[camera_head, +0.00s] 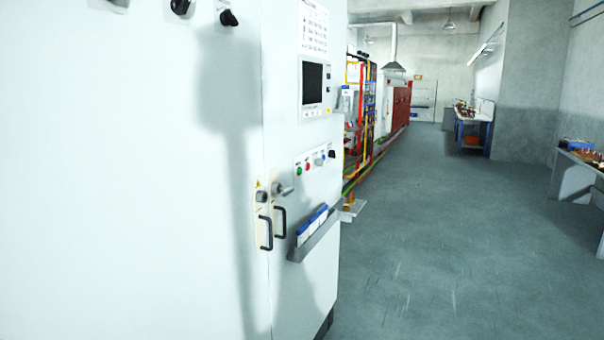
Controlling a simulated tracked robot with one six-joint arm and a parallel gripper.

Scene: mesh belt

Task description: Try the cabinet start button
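A tall white cabinet (130,200) fills the left of the head view. Its door panel carries a small strip of controls (314,163). On that strip sit a green button (299,171), a red button (308,167), further small knobs, and a black knob (332,154) at the right end. Which of these is the start button cannot be read; the green one stands at the left end. A dark screen (312,84) is above the strip. My gripper is not in view; a shadow falls on the cabinet front.
Black door handles (266,232) and a shelf with blue and white booklets (313,222) stick out below the controls. Black knobs (228,17) sit at the top. Pipes and red cabinets (401,108) line the aisle. Grey floor (440,230) is clear; benches (473,132) stand right.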

